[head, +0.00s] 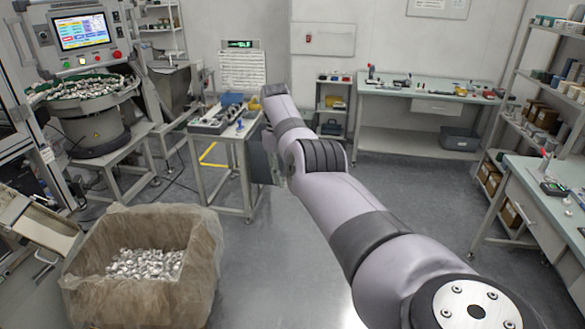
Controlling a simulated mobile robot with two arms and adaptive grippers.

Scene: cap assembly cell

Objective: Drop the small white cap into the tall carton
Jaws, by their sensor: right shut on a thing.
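My right arm reaches from the lower right up to the middle of the head view. My right gripper (268,163) hangs below the far end of this arm, beside the small work table, partly hidden by the arm. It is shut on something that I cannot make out. I cannot pick out a single small white cap. A large open carton (95,300) with a clear plastic liner stands on the floor at the lower left, with many silvery-white small pieces (145,264) inside. The gripper is to the right of and beyond this carton, not over it. My left gripper is not in view.
A small work table (240,133) with parts on it stands behind my right gripper. A bowl feeder (85,100) with a screen is at the left, and a chute (45,228) is left of the carton. A bench (425,92) stands at the back. The middle floor (260,255) is clear.

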